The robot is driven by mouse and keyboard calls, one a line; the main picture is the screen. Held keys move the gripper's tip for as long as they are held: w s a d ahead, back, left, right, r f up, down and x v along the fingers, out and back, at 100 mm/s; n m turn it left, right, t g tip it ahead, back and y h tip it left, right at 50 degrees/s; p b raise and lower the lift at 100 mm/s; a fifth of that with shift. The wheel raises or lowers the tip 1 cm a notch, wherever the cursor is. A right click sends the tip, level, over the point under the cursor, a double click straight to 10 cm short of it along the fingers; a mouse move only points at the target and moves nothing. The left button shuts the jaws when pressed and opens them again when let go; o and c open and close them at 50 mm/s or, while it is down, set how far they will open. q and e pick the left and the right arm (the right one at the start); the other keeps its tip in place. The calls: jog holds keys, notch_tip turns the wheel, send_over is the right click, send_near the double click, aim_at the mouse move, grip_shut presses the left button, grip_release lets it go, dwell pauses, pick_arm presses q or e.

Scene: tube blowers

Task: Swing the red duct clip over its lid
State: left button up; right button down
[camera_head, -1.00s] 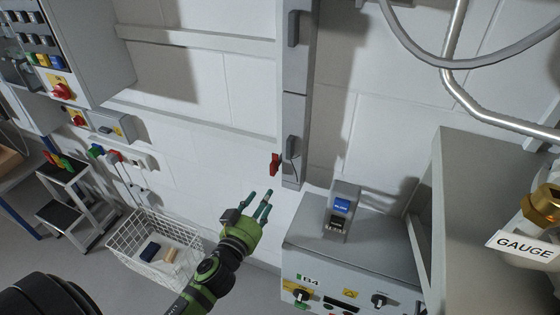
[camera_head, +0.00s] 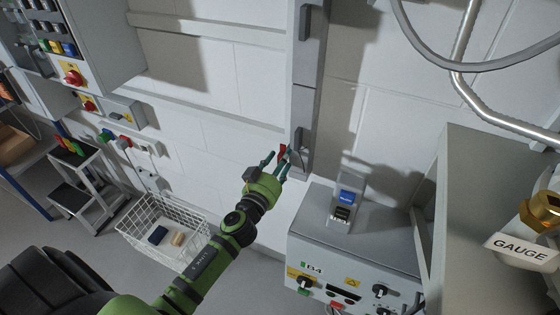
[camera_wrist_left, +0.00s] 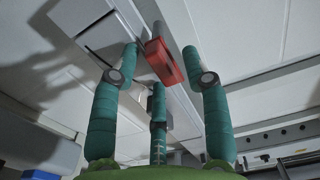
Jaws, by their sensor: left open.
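The red duct clip (camera_head: 283,152) sits at the lower left edge of the grey vertical duct (camera_head: 304,105) on the wall. The duct's lid carries dark grey handles. My left gripper (camera_head: 277,158) is open, with its green fingers up at the clip. In the left wrist view the clip (camera_wrist_left: 163,62) shows as a red block between the spread fingertips (camera_wrist_left: 161,50), with no finger clearly closed on it. I cannot tell whether any finger touches it. My right gripper is not in view.
A grey machine marked B4 (camera_head: 352,245) stands to the right below the duct, with a blue-labelled block on top. A white wire basket (camera_head: 165,236) is on the floor at left. A gauge cabinet (camera_head: 480,200) stands at far right.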

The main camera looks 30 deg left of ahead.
pick_arm(q)
grip_shut()
jog(key=shift+s+f, duration=0.1)
jog(key=shift+f, duration=0.05)
